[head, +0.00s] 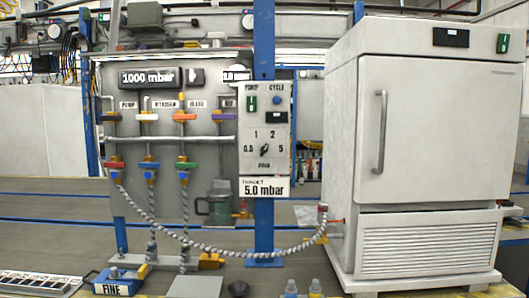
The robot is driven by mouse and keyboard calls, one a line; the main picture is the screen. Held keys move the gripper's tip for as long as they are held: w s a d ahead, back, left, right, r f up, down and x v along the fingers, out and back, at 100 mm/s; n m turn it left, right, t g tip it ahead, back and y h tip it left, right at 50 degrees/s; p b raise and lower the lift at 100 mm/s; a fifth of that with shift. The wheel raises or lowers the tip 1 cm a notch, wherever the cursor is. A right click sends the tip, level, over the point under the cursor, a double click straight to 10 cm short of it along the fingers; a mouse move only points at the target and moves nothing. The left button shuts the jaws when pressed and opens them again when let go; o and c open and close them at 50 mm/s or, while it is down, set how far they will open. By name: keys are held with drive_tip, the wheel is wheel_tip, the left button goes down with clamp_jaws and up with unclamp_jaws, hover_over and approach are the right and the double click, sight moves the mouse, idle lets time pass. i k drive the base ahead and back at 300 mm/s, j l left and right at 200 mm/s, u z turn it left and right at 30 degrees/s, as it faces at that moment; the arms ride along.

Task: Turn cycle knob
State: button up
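A grey control panel (284,182) is mounted on a blue post, left of the big cabinet. At its upper right, under the word CYCLE, is a small round blue knob or button (277,100). Below that is a small dark display (276,117). A small dark rotary knob (265,150) sits lower, ringed by the marks 0.5, 1, 2 and 5; which mark it points to is too small to tell. A green switch (251,103) is under the label at the upper left. My gripper is not in view.
A large white cabinet (425,130) with a vertical handle (380,132) stands at right. A grey valve board (180,190) with coloured handles is at left. A corrugated hose (235,252) sags in front of the blue post. A target sign (264,187) reads 5.0 mbar.

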sight(263, 149)
drive_tip(key=i, duration=1.45)
